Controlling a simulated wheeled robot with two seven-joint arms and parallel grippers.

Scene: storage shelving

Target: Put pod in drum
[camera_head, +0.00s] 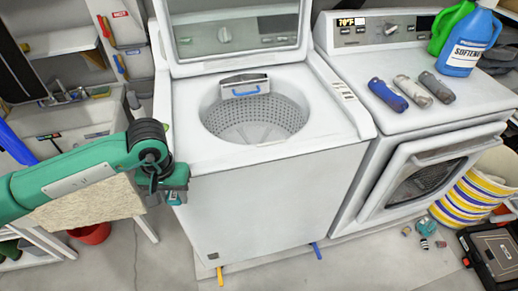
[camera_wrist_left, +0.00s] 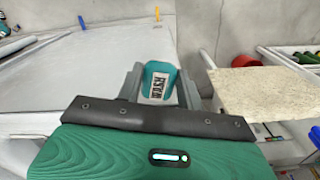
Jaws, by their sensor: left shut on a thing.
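The pod (camera_wrist_left: 160,70) is a small teal piece with a white label reading "WASH". My left gripper (camera_wrist_left: 158,88) is shut on it, with one finger on each side. In the head view my left gripper (camera_head: 172,190) hangs at the front left corner of the white washer (camera_head: 270,200), outside it. A teal bit of the pod shows low at its tip, mostly hidden. The drum (camera_head: 255,118) is a perforated metal tub, open at the top under the raised lid (camera_head: 235,30). My right gripper is not in view.
A dryer (camera_head: 420,110) stands to the right, with rolled cloths (camera_head: 387,95) and a blue softener bottle (camera_head: 470,42) on top. A striped basket (camera_head: 472,205), small items and a black case (camera_head: 492,255) are on the floor. A sink (camera_head: 65,125) is at left.

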